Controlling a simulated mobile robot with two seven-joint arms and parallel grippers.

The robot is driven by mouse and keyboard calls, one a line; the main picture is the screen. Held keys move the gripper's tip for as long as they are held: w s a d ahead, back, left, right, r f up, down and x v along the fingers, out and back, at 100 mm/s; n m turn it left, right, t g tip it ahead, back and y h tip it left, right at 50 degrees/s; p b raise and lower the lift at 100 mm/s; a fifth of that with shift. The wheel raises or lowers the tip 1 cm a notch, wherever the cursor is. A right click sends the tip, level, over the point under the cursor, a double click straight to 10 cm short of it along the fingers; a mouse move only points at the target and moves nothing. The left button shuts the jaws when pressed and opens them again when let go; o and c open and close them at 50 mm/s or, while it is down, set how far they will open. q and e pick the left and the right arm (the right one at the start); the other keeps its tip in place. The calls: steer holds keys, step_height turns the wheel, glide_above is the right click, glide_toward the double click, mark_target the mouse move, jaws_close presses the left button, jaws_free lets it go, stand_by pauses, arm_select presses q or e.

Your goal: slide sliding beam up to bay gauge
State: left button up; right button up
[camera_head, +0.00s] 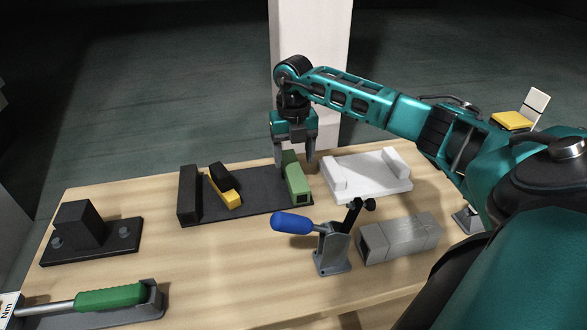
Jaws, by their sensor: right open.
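The green beam (297,184), seemingly the sliding beam, stands across the right part of a dark base plate (262,202). A yellow piece (229,197), possibly the bay gauge, lies on the same plate to the left, with a black block (222,176) against it. A bare stretch of plate separates the yellow piece from the beam. A raised black end block (189,193) closes the plate's left end. My right gripper (295,162) points down with open fingers at the beam's far end, one to each side of it. Contact cannot be told. My left gripper is out of view.
A white tray-like fixture (366,180) stands just right of the plate. In front are a blue-handled clamp (332,250) and a grey square tube (400,239). A black block fixture (90,241) and a green-handled tool (110,298) lie left. The table's middle front is clear.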

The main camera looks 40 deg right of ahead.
mark_target(293, 169)
steer(key=shift+f, duration=2.4)
jaws_close()
